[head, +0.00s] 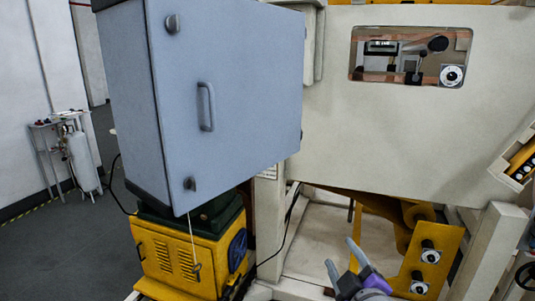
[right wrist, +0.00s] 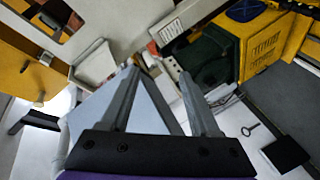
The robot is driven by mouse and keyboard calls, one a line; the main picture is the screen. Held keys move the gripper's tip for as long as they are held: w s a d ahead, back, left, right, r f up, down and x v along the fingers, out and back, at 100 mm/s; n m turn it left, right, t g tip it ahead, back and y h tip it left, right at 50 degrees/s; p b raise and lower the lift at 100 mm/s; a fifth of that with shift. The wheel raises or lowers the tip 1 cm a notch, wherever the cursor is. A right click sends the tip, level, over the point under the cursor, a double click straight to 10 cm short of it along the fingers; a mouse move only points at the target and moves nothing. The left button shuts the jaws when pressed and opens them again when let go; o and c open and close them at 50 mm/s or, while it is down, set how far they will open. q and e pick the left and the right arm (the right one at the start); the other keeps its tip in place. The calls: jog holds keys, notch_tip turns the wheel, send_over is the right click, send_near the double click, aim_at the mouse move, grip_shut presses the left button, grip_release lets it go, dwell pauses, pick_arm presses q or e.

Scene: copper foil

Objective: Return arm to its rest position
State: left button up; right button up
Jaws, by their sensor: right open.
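My right gripper (head: 341,252) shows at the bottom of the head view, right of centre, with two grey fingers and a purple part at its base. Its fingers are spread apart and nothing is between them. In the right wrist view the two grey fingers (right wrist: 158,72) reach forward from a dark bracket, apart and empty. My left gripper is in neither view.
A grey-blue cabinet (head: 235,60) with a handle hangs at upper left above a yellow motor housing (head: 175,258). A cream machine body (head: 400,130) with a window fills the right. Yellow brackets (head: 425,265) stand close right of my gripper. Open floor (head: 50,250) lies left.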

jog(key=s+d+f+m+g+h, duration=0.2)
jog(key=s+d+f+m+g, duration=0.15)
jog(key=f, duration=0.55)
jog(key=s+d+f+m+g+h, duration=0.15)
jog(key=s+f+m, duration=0.3)
jog(key=f, duration=0.45)
jog(key=s+a+f+m+g+y, duration=0.2)
jog(key=s+f+g, duration=0.3)
jog(key=s+f, duration=0.5)
jog(key=shift+s+f+m+g, duration=0.3)
jog(key=shift+f+m, duration=0.1)
jog(key=shift+d, duration=0.1)
jog(key=shift+c, duration=0.3)
